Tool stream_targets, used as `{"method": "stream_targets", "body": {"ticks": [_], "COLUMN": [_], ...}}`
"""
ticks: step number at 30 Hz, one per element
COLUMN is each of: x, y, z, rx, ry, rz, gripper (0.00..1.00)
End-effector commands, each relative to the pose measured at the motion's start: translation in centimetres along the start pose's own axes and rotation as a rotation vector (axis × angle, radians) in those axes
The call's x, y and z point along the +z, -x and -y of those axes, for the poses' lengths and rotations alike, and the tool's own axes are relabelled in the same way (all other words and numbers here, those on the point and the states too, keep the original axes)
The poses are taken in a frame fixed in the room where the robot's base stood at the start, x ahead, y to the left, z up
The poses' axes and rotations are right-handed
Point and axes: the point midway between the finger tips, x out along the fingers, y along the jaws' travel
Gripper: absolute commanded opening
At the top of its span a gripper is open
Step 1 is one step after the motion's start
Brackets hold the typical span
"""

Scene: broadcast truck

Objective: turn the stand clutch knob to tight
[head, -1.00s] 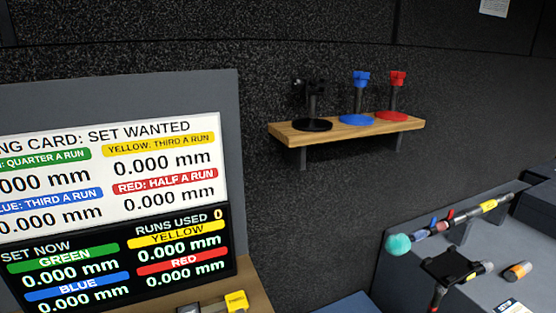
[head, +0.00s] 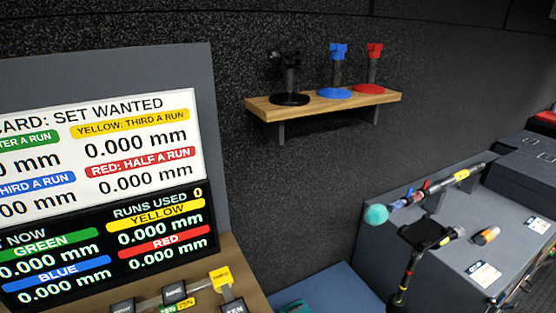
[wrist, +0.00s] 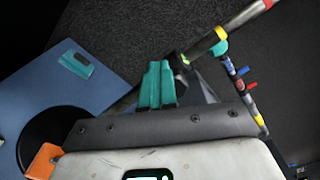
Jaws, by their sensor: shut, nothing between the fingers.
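A stand (head: 408,268) with a black flat top (head: 426,233) and colour-banded column is at the lower right of the head view. A small yellow-ended part (head: 456,233) sticks out at the right of its top; I cannot tell whether it is the clutch knob. No tight mark is readable. In the wrist view a banded pole (wrist: 220,40) runs behind my gripper, up to the right. My gripper (wrist: 157,68) shows there with teal fingers, shut and empty, apparently apart from the pole. The gripper is not visible in the head view.
A grey case (head: 470,215) carries a pole with red and blue levers (head: 428,190) and an orange cylinder (head: 486,235). A wooden shelf (head: 330,106) holds black, blue and red stands. A display board (head: 100,190) is left. A teal piece (wrist: 76,62) lies on a blue surface (wrist: 100,85).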

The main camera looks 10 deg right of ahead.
Motion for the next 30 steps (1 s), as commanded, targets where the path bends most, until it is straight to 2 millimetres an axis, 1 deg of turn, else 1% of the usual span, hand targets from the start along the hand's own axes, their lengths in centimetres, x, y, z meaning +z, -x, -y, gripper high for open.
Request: {"method": "stream_targets", "body": {"ticks": [1,14,23,30], "x": [0.47,0.05,-0.07,0.40], "y": [-1.24,-0.72,-0.56,-0.51], "z": [1.83,2.25,2.20,2.40], "rx": [-0.019,-0.013,-0.013,-0.012], "ry": [0.023,0.017,0.016,0.015], "rz": [0.019,0.011,0.007,0.006], "gripper": [0.00,0.00,0.00,0.00]}}
